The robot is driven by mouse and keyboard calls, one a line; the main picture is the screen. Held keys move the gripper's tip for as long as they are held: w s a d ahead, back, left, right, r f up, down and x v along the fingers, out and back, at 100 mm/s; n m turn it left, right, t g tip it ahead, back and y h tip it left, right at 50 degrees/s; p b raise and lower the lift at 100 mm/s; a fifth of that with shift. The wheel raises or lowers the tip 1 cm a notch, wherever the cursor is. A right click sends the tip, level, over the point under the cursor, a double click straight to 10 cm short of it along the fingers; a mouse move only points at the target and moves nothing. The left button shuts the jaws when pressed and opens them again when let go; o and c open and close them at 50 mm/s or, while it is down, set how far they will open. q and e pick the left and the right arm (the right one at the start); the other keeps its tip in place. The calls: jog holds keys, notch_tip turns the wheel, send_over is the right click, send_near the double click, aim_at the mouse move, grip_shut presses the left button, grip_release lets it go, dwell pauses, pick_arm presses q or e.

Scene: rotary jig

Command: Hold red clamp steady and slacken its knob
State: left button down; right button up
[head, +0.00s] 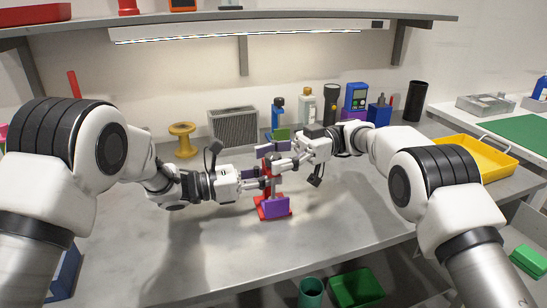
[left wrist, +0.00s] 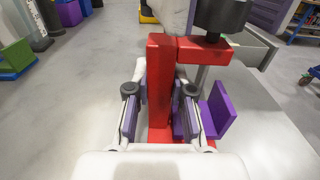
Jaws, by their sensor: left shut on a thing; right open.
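The red clamp (head: 268,207) stands upright on the grey workbench, with a purple plate (head: 276,207) at its front. My left gripper (head: 261,184) is shut on the clamp's upright post. In the left wrist view the red post (left wrist: 160,70) sits between the two fingers (left wrist: 160,108), and the purple plate (left wrist: 221,108) is to the right. A red arm reaches right from the post top, under a dark round knob (left wrist: 222,14). My right gripper (head: 277,166) is open at the clamp's top; it hides much of the knob in the head view.
A blue clamp (head: 278,105) with a green plate stands behind the red one. A grey finned block (head: 234,126), a yellow spool (head: 183,140), a bottle and a torch line the back. A yellow tray (head: 470,158) is at right. The bench front is clear.

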notch_tip(320, 180, up, 10)
jog(key=shift+r, duration=0.1)
dwell(0.4)
jog(key=m, duration=0.1)
jog(key=m+t+y, duration=0.1)
jog(key=shift+w+d+m, duration=0.3)
jog(key=shift+w+m, duration=0.05)
jog(key=shift+m, duration=0.05)
jog(key=w+d+m+t+y, duration=0.2)
jog(key=d+m+t+y, duration=0.3)
jog(key=m, duration=1)
jog(key=m+t+h, duration=0.6)
jog(key=m+t, duration=0.6)
jog(key=m, duration=1.8)
send_near(276, 153)
jog(key=x, duration=0.7)
jog(key=s+f+x, duration=0.1)
jog(key=x, duration=0.2)
jog(key=shift+w+a, duration=0.15)
jog(key=shift+a, duration=0.25)
grip_shut()
